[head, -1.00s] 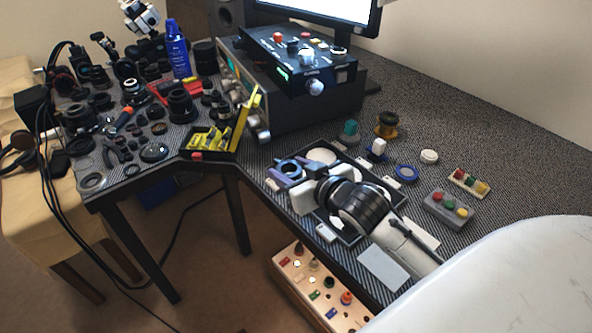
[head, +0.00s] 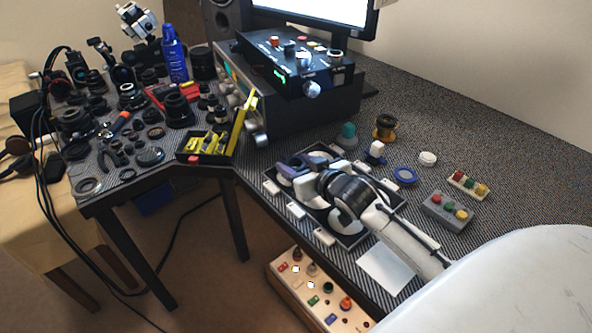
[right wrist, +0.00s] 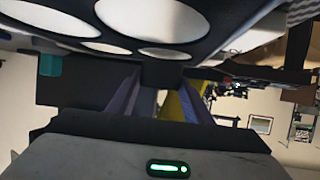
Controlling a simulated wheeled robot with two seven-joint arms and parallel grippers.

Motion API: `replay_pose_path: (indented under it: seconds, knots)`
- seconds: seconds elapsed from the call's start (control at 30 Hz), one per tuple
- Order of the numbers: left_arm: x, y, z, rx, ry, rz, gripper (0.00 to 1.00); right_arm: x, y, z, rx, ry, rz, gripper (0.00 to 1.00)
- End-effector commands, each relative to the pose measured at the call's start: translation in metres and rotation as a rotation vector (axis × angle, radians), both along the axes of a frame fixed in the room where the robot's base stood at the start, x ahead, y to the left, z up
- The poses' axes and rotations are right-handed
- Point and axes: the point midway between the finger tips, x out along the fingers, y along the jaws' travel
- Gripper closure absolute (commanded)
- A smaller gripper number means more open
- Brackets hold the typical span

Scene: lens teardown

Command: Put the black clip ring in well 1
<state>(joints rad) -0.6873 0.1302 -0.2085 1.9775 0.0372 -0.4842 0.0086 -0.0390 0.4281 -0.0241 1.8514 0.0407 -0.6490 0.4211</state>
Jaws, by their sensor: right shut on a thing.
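The dark tray (head: 311,223) lies on the desk with white round wells and white labels along its sides; I cannot read the labels. It also shows close up in the right wrist view, with several white wells (right wrist: 152,19). My right gripper (head: 296,170), with bluish-purple fingers, is over the tray's far left part. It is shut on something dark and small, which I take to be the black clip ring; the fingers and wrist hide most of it. I cannot tell whether it touches the tray. My left gripper is not in view.
A yellow-and-black box (head: 205,147) stands to the left. An electronics unit (head: 300,105) is behind. A white sheet (head: 387,268) lies in front.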

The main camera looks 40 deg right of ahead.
Motion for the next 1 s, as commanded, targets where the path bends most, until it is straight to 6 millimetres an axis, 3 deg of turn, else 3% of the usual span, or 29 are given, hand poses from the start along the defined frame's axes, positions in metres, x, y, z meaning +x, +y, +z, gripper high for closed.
replay_pose_path:
  seconds: [0.1, 0.4, 0.43, 0.53, 0.87, 1.0]
  knots:
    - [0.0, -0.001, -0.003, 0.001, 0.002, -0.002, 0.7, 0.0, 0.0, -0.015, 0.0, 0.001, 0.0, 0.75]
    - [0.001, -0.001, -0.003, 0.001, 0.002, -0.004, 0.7, 0.0, 0.0, -0.016, 0.0, 0.0, 0.0, 0.75]
    - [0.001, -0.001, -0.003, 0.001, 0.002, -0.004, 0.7, 0.0, 0.0, -0.016, -0.001, -0.001, 0.0, 0.51]
    - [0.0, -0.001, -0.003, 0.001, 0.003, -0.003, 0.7, 0.0, 0.0, -0.015, -0.001, -0.001, 0.0, 0.36]
    - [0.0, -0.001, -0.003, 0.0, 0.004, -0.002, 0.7, 0.0, 0.0, -0.012, -0.001, -0.002, 0.0, 0.36]
    - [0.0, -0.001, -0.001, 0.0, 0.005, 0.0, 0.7, -0.015, 0.002, -0.007, 0.0, 0.001, 0.001, 0.36]
